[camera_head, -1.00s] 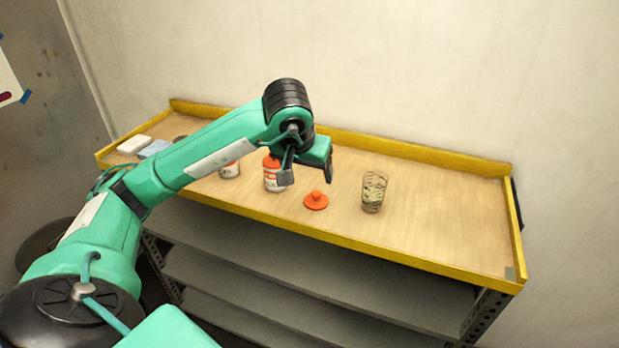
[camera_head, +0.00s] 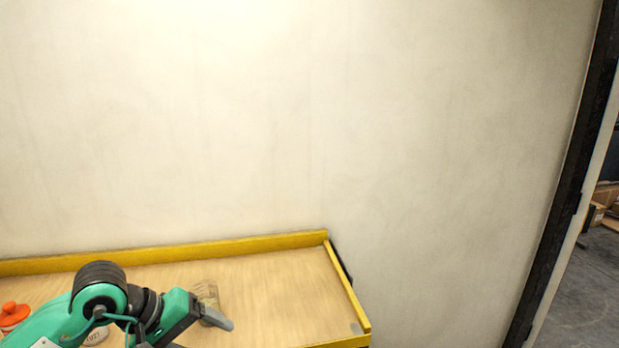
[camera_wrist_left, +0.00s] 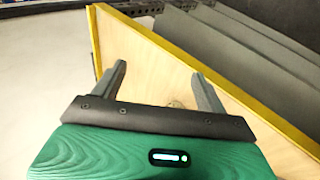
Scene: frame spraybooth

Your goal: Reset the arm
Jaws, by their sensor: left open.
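My left arm comes in low at the left of the head view. Its gripper (camera_head: 212,318) is over the right part of the tabletop, in front of a clear patterned glass (camera_head: 206,292) and partly covering it. In the left wrist view the two fingers of the gripper (camera_wrist_left: 159,74) stand wide apart with nothing held between them. The glass shows only faintly there, close to the right finger. My right arm and gripper are in neither view.
The wooden tabletop (camera_head: 290,290) has a raised yellow rim (camera_head: 265,244). An orange-topped container (camera_head: 14,315) and a white labelled container (camera_head: 97,337), partly hidden by my arm, are at lower left. A bare wall rises behind. A doorway opens at far right.

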